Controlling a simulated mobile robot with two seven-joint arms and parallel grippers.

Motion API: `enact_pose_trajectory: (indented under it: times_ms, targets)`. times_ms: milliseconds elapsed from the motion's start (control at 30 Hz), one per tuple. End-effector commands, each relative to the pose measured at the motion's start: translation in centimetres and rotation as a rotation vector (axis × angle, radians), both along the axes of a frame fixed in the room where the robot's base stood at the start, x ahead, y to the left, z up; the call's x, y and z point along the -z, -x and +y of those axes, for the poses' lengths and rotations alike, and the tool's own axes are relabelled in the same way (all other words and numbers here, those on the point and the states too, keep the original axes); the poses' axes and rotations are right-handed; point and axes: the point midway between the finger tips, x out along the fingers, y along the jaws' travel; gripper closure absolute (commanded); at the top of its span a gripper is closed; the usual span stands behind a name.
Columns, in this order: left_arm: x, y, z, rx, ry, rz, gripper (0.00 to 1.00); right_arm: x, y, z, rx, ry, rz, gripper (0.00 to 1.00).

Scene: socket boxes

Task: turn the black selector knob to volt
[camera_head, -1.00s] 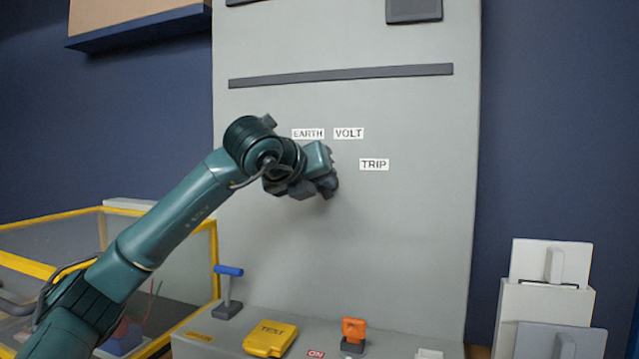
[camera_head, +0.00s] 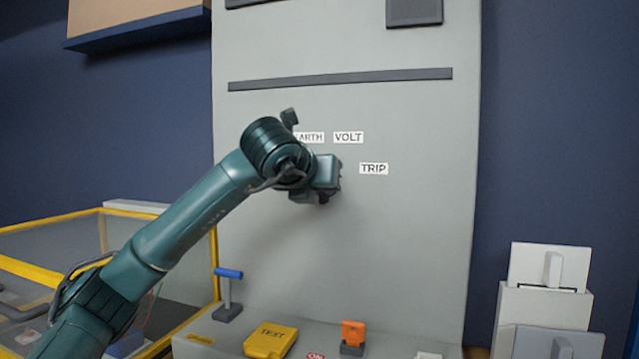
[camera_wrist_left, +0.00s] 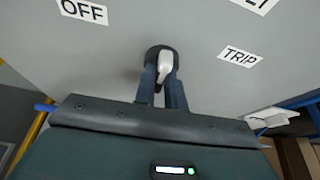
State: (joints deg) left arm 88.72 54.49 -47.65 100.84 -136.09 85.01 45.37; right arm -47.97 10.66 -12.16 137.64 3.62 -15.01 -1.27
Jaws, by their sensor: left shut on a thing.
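The black selector knob (camera_wrist_left: 153,53) with its pale pointer (camera_wrist_left: 166,62) shows in the left wrist view, on the grey panel. My left gripper (camera_wrist_left: 165,82) is shut on the knob, one finger on each side of the pointer. In the head view my left gripper (camera_head: 330,180) is against the panel and hides the knob. The VOLT label (camera_head: 348,138) is above the gripper, slightly right. The TRIP label (camera_head: 374,169) is to its right and also shows in the left wrist view (camera_wrist_left: 240,56). The OFF label (camera_wrist_left: 84,10) is at upper left there. My right gripper is not in view.
Below the panel are a blue-handled lever (camera_head: 229,290), a yellow TEST block (camera_head: 270,340) and an orange switch (camera_head: 353,335). A yellow-framed clear box (camera_head: 60,235) stands at left. White socket plates (camera_head: 549,267) stand at right. The panel right of TRIP is clear.

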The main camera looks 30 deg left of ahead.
Motion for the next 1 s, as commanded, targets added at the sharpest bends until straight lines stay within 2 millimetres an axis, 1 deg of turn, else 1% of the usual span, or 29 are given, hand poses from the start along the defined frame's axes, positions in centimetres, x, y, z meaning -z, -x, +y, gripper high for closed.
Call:
enact_pose_trajectory:
  times_ms: [200, 500, 700, 1000]
  targets:
    - [-0.10, -0.03, -0.15, 0.000, -0.176, 0.042, 1.00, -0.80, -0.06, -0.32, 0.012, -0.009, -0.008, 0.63]
    - [0.01, -0.02, -0.19, 0.000, -0.354, 0.085, 1.00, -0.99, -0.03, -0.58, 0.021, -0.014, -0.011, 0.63]
    - [0.05, -0.05, -0.24, 0.000, -0.415, 0.100, 1.00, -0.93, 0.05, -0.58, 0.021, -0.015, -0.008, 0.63]
    - [0.07, -0.05, -0.25, 0.001, -0.437, 0.105, 1.00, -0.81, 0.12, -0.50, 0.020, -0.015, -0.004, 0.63]
